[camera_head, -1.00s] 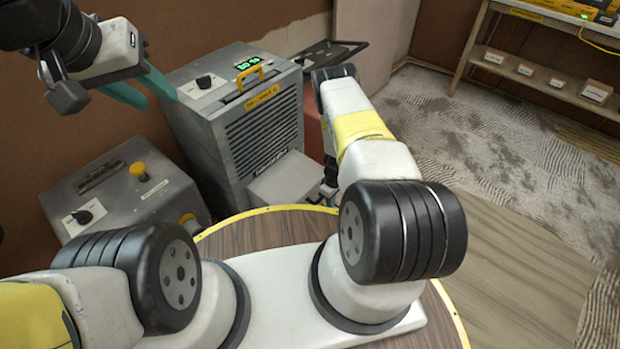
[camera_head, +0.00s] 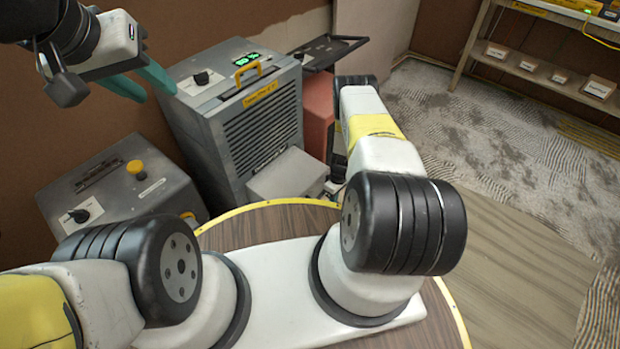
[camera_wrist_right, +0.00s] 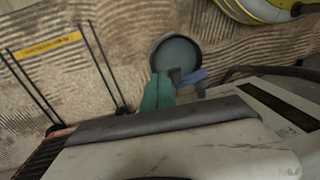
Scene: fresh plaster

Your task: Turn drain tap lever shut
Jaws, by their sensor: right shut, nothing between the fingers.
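A blue lever (camera_wrist_right: 194,77) with a dark grey stub shows in the right wrist view, and it looks like the drain tap lever. My right gripper (camera_wrist_right: 156,92) is shut, its teal fingers together just left of the lever. I cannot tell whether they touch it. A round dark pan (camera_wrist_right: 176,54) lies beyond them. In the head view the grey machine (camera_head: 240,110) with a yellow handle stands at the back; the lever and right gripper are hidden there. My left gripper (camera_head: 158,95) is open and empty at the upper left, its teal fingers apart.
A grey box with a yellow button (camera_head: 125,185) stands left of the machine. A wooden shelf (camera_head: 545,75) stands at the far right. The textured floor (camera_head: 480,130) between is clear.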

